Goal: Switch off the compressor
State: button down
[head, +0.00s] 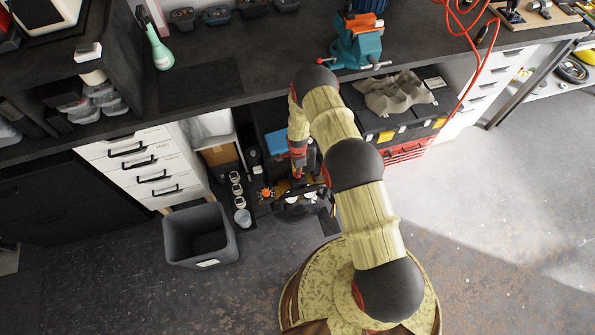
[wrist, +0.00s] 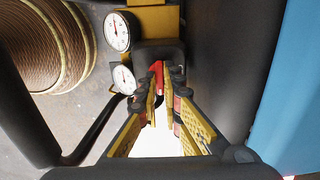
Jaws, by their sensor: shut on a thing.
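The compressor (head: 304,208) stands low on the floor under the workbench, mostly hidden by my arm in the head view. In the wrist view two white round gauges (wrist: 117,32) sit beside its yellow body (wrist: 160,18) and a dark box (wrist: 158,50). A red switch (wrist: 157,67) sticks out from the dark box. My gripper (wrist: 162,82) has its yellow fingers closed at the tips on this red switch. In the head view my gripper (head: 298,178) reaches down at the compressor, and its fingertips are hard to make out.
A grey bin (head: 201,235) and white drawers (head: 147,163) stand left. Small jars (head: 236,189) sit between bin and compressor. A blue surface (wrist: 296,95) is close on the right in the wrist view. The bench (head: 225,60) overhangs behind; open floor (head: 490,220) lies right.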

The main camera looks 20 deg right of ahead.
jog(key=shift+n+b, duration=0.35)
jog(key=shift+n, duration=0.05)
jog(key=n+b, duration=0.2)
jog(key=shift+f+n, duration=0.15)
jog(key=shift+n, duration=0.25)
jog(key=n+b, duration=0.4)
jog(key=n, duration=0.2)
jog(key=n+b, duration=0.2)
jog(key=n, duration=0.2)
jog(key=shift+n, duration=0.4)
jog(key=shift+n+b, duration=0.5)
jog(key=shift+n, duration=1.2)
jog(key=shift+r, duration=0.2)
jog(key=c, duration=2)
grip_release()
jog(key=shift+c, duration=0.2)
jog(key=shift+o, duration=0.4)
